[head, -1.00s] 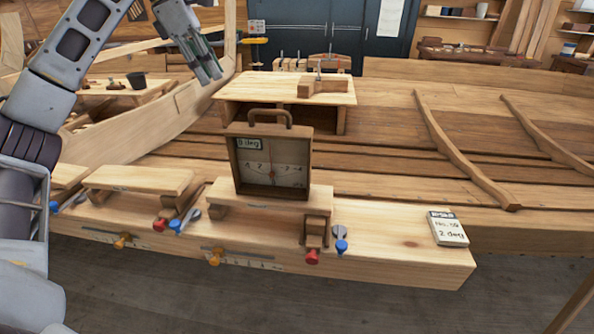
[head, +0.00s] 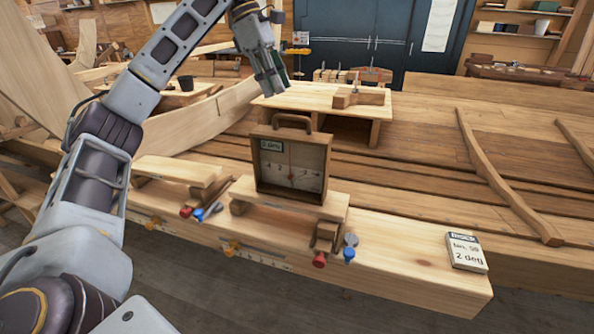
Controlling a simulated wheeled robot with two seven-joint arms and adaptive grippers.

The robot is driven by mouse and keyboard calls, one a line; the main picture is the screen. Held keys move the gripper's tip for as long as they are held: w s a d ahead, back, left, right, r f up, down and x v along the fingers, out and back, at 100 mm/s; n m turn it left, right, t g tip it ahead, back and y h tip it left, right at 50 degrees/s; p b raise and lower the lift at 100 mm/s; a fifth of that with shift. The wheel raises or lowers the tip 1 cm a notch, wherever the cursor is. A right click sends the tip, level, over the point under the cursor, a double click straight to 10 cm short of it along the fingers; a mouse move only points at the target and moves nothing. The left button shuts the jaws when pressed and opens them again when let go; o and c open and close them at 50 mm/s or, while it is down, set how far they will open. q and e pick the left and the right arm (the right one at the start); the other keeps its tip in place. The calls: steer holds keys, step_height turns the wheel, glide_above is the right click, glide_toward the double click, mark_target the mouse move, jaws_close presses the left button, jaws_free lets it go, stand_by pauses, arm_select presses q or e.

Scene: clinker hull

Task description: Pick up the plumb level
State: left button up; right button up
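My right gripper is not in view.
Red, blue and orange knobs line the front edge. A small wooden stand (head: 290,97) with a block on it is behind the level. The plank between block and card is clear.

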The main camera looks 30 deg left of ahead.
arm_select(q)
steer(key=shift+a+m, duration=0.15)
steer(key=shift+m, duration=0.25)
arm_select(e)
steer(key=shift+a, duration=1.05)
arm_select(q)
steer(key=shift+f, duration=0.1)
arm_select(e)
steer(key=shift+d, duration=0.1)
